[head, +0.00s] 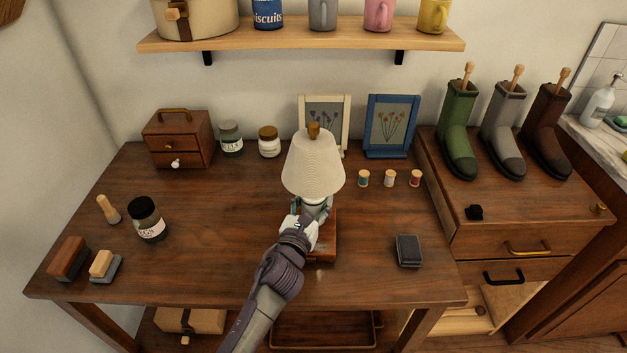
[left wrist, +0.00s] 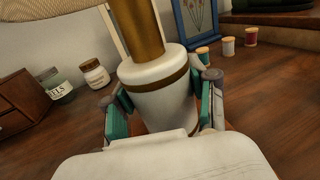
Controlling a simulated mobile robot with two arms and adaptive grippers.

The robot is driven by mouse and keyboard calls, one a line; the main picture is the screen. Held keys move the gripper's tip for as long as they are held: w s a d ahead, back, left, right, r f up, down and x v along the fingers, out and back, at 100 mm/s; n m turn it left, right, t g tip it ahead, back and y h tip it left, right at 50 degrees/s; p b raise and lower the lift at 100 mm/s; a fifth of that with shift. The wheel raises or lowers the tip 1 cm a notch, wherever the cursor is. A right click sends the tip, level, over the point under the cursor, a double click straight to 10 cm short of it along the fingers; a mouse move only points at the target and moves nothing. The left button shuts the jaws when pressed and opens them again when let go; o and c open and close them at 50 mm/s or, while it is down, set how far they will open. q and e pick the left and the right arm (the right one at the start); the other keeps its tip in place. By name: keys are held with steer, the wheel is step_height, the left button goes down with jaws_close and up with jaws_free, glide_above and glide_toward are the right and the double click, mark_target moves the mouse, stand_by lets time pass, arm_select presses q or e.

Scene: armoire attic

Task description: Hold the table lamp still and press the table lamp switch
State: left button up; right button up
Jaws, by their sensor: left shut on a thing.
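The table lamp (head: 313,170) stands upright near the middle of the wooden table, with a cream shade and a wooden base (head: 327,243). My left gripper (head: 311,212) reaches in from the front and is shut on the lamp's body below the shade. In the left wrist view, its teal-padded fingers (left wrist: 161,104) sit on both sides of the white lamp body (left wrist: 158,83), under the brass stem (left wrist: 137,28). My gripper and arm hide part of the base. I cannot clearly make out the lamp switch. My right gripper is not in view.
Thread spools (head: 390,178) and a dark block (head: 408,250) lie right of the lamp. Picture frames (head: 390,127) stand behind. Jars (head: 147,218), brushes (head: 104,266) and a small drawer box (head: 178,138) are on the left. The table between the lamp and left-hand jar is clear.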

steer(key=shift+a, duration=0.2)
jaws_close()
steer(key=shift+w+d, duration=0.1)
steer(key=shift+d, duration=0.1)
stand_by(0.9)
